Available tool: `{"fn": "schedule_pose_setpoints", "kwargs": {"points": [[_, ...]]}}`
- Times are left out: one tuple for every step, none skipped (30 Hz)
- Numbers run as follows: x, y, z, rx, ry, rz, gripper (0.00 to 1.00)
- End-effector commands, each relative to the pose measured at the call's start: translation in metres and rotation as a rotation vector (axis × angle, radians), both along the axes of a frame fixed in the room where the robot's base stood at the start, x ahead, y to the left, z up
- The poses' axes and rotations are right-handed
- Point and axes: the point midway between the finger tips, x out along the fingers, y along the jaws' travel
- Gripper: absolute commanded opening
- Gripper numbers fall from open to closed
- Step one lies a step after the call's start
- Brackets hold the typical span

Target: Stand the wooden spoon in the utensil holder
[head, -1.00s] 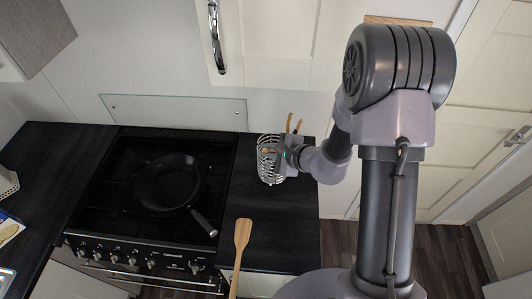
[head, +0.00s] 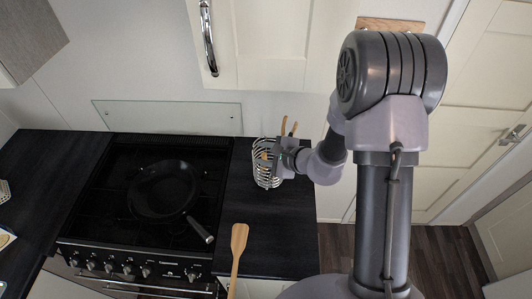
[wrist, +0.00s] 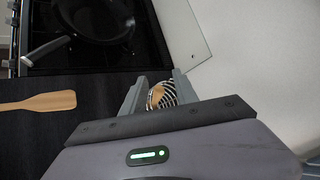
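The utensil holder (head: 258,176), a light wire basket, stands on the dark counter right of the hob. It also shows in the wrist view (wrist: 170,97). Two thin wooden handles (head: 284,125) rise behind it, beside my gripper. A rounded wooden piece (wrist: 156,94), seemingly the wooden spoon, shows within the holder's coils and between my fingers in the wrist view; the rest of it is hidden. My gripper (head: 276,160) is at the holder's right side. In the wrist view my gripper (wrist: 159,86) has its fingers apart, with a gap around the wooden piece.
A flat wooden spatula (head: 239,238) lies at the counter's front edge and shows in the wrist view (wrist: 45,102). The wall is close behind.

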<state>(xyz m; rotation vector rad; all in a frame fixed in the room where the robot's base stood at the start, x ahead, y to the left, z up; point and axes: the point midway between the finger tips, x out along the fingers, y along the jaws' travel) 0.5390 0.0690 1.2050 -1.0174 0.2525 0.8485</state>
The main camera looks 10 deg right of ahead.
Motion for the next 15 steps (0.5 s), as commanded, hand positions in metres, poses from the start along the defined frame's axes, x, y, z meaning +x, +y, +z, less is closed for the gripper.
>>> {"fn": "schedule_pose_setpoints", "kwargs": {"points": [[-0.001,-0.001,0.001,0.0,-0.001,-0.001,0.35],[-0.003,-0.003,0.003,-0.001,-0.001,-0.001,0.35],[-0.006,-0.006,0.006,0.0,-0.001,-0.003,0.35],[-0.009,-0.009,0.009,0.0,-0.001,-0.003,0.35],[-0.014,-0.012,0.012,0.0,-0.001,-0.003,0.35],[-0.02,-0.017,0.018,-0.001,-0.002,-0.005,0.35],[-0.026,-0.022,0.023,-0.001,-0.003,-0.004,0.35],[-0.032,-0.027,0.028,-0.001,-0.003,-0.005,0.35],[-0.041,-0.033,0.034,-0.002,-0.003,-0.005,0.35],[-0.046,-0.038,0.04,-0.001,-0.003,-0.006,0.35],[-0.052,-0.043,0.046,-0.002,-0.004,-0.006,0.35],[-0.061,-0.049,0.052,-0.002,-0.004,-0.006,0.35],[-0.067,-0.053,0.058,-0.001,-0.004,-0.007,0.35],[-0.073,-0.057,0.063,-0.001,-0.003,-0.006,0.35],[-0.08,-0.063,0.069,-0.001,-0.003,-0.006,0.35]]}}
